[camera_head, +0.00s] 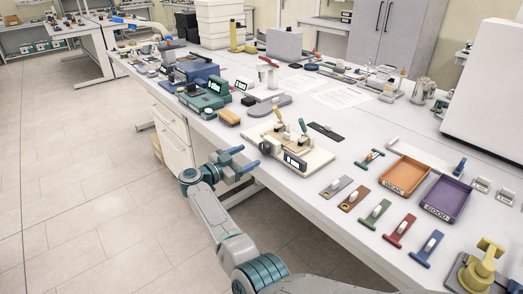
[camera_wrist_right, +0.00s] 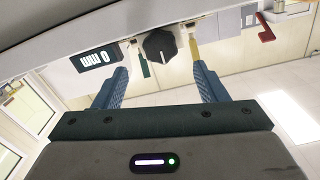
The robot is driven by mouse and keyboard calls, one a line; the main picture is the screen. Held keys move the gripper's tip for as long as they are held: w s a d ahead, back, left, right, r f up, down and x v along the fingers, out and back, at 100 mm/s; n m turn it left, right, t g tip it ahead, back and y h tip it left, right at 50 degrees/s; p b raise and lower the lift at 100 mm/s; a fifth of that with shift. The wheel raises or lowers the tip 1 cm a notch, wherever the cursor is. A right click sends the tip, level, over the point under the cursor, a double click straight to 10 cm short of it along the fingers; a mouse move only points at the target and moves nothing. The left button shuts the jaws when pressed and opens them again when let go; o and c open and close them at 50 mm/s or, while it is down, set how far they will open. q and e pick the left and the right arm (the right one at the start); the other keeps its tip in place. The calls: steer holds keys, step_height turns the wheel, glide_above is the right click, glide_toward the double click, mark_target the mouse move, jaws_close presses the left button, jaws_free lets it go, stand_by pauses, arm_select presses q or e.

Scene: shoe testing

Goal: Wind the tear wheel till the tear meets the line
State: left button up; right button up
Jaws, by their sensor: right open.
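The tear tester (camera_head: 318,158) is a cream machine at the table's front edge, with a green-tipped lever, a yellow-tipped lever and a small black display (camera_head: 295,161). In the right wrist view its display (camera_wrist_right: 95,59) is tilted, and a black wheel with a pale mark (camera_wrist_right: 160,45) sits beside it. My right gripper (camera_head: 243,158) is open and empty in front of the tester. In the wrist view its blue fingers (camera_wrist_right: 160,84) stand either side of the wheel's direction, apparently short of it. The tear and the line cannot be made out. My left gripper is out of view.
An orange WEAK tray (camera_head: 404,174) and a purple GOOD tray (camera_head: 446,198) lie to the right. Several coloured sample strips, such as a green one (camera_head: 375,214), lie in front of them. A green device (camera_head: 205,97) and a tan block (camera_head: 229,117) stand left of the tester.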

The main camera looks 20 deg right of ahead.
mark_target(263, 149)
steer(key=b+x, duration=0.1)
steer(key=x, duration=0.6)
steer(key=shift+f, duration=0.15)
steer(key=shift+b, duration=0.35)
steer(key=c, duration=1)
